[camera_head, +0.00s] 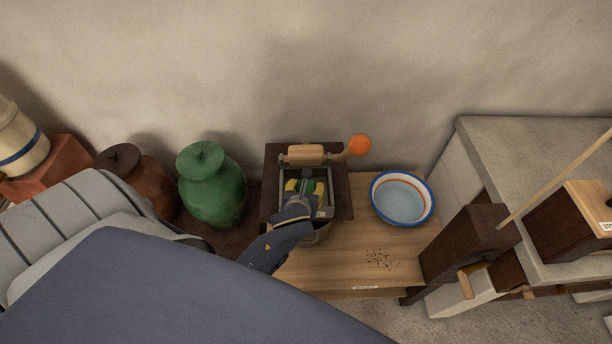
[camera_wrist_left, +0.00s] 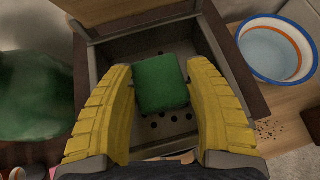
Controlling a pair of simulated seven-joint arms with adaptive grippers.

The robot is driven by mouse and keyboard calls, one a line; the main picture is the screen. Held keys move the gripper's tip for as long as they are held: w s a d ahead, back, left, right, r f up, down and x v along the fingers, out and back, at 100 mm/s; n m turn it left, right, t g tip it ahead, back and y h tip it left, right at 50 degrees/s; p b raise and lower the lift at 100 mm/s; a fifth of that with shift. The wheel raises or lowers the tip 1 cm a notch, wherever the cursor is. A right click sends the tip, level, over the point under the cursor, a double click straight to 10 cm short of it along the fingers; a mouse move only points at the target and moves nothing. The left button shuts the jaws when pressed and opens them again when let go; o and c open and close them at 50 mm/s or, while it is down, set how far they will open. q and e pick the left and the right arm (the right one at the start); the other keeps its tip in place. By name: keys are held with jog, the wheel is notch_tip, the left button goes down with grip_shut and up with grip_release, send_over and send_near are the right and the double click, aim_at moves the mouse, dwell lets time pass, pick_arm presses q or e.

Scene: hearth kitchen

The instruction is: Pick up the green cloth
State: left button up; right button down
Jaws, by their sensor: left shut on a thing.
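The green cloth (camera_wrist_left: 162,83) shows in the left wrist view as a small, thick, folded block between the two yellow fingers of my left gripper (camera_head: 306,187). The gripper is shut on it. In the head view the gripper reaches down over a grey open box (camera_head: 329,210) in a dark wooden frame, and only a little of the cloth shows between the fingers. The box's floor has holes in it. I cannot tell whether the cloth touches that floor. My right gripper is not in view.
A wooden roller (camera_head: 305,153) with an orange-knobbed crank (camera_head: 359,145) spans the frame's back. A blue-and-orange-rimmed white bowl (camera_head: 402,198) stands to the right, near dark crumbs (camera_head: 379,259). A green lidded jar (camera_head: 212,190) and a brown jar (camera_head: 147,180) stand left.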

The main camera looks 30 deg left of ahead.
pick_arm(q)
jog(key=shift+r, duration=0.1)
jog(key=shift+r, duration=0.6)
jog(key=shift+s+d+t+y, duration=0.1)
jog(key=shift+s+t+y, duration=0.2)
jog(key=shift+t, duration=0.35)
jog(key=shift+s+d+t+y, duration=0.1)
jog(key=shift+s+t+y, duration=0.2)
jog(key=shift+t, duration=0.35)
